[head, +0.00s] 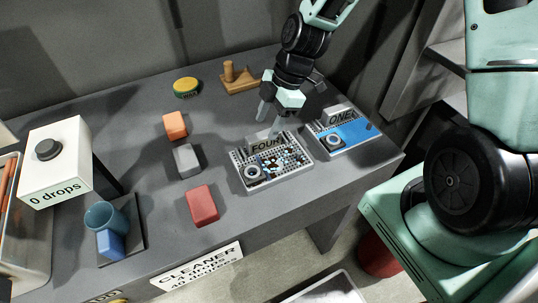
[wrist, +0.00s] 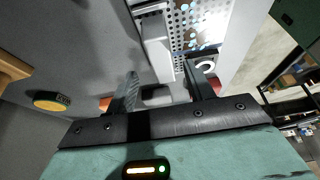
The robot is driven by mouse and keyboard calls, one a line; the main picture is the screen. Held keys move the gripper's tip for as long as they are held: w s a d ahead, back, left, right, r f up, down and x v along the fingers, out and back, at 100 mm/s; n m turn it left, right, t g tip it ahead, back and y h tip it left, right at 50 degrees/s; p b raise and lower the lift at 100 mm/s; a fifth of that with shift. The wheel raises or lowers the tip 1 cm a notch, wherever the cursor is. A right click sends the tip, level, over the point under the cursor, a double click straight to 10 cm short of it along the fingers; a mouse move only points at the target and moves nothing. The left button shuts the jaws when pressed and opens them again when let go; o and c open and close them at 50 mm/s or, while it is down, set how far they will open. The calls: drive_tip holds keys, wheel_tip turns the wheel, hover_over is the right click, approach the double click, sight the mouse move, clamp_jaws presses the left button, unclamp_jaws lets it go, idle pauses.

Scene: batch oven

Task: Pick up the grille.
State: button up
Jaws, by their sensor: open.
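A perforated grille (head: 292,178) labelled FOUR, spotted with blue, white and brown bits, lies on the grey table. A second perforated plate (head: 345,138), labelled ONE and largely blue, lies to its right. Which of them the task means, I cannot tell. In the wrist view, a perforated plate (wrist: 181,22) shows at the top, with a pale upright bar (wrist: 157,46) roughly between my fingertips (wrist: 160,70). Contact is not visible.
Orange (head: 175,125), grey (head: 187,160) and red (head: 202,205) blocks stand in a row left of the grille. A yellow-green round item (head: 186,87) and a wooden piece (head: 240,80) are behind. A blue cup (head: 103,217) and white "0 drops" box (head: 57,165) stand at left.

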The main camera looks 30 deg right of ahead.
sight(264, 134)
drive_tip(key=shift+p+x, duration=0.8)
drive_tip(key=shift+x, duration=1.65)
drive_tip(key=shift+s, duration=0.15)
clamp_jaws()
